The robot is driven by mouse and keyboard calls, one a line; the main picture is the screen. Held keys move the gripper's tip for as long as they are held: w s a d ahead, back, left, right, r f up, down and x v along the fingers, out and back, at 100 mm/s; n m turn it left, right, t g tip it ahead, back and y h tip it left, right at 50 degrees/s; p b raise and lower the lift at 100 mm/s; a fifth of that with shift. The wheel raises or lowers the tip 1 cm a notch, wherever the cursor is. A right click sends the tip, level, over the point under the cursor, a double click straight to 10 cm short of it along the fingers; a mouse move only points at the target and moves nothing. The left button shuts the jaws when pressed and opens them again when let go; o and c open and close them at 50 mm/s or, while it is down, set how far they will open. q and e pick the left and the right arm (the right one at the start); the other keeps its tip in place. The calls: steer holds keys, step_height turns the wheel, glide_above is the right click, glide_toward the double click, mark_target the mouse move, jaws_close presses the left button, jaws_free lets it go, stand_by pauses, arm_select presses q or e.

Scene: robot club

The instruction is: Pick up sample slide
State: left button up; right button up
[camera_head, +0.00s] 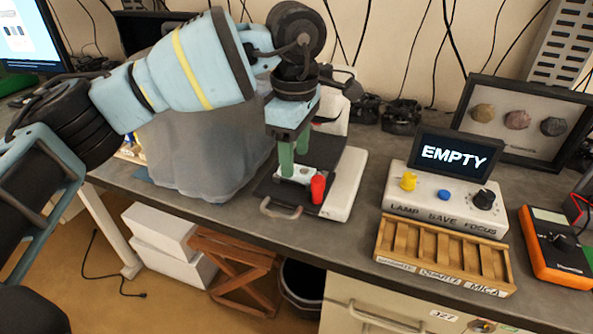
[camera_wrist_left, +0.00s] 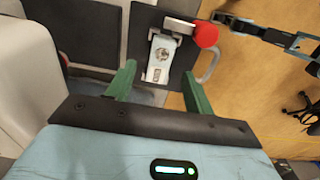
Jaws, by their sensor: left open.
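The sample slide is a small pale piece with a dark spot and a label, on the black stage of a microscope-like device. It shows in the head view (camera_head: 292,176) and in the left wrist view (camera_wrist_left: 160,60). A metal clip (camera_wrist_left: 172,25) and a red knob (camera_head: 318,189) are at its end. My left gripper (camera_head: 295,163) points down over the stage with its green fingers apart. In the left wrist view its fingertips (camera_wrist_left: 157,68) are on either side of the slide's near end. I cannot tell if they touch it. My right gripper is not in view.
A grey cover (camera_head: 200,150) stands left of the device. To the right are a control box (camera_head: 445,199) with a screen reading "EMPTY", a wooden slotted rack (camera_head: 440,256) with labels, an orange meter (camera_head: 556,246) and a framed rock display (camera_head: 520,118). A metal loop handle (camera_head: 281,209) sticks out near the bench's front edge.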

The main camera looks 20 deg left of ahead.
mark_target(297, 173)
arm_select(q)
steer(key=shift+f, duration=1.3)
steer(key=shift+c, duration=0.4)
steer(key=c, duration=1)
steer(key=shift+w+r, duration=0.1)
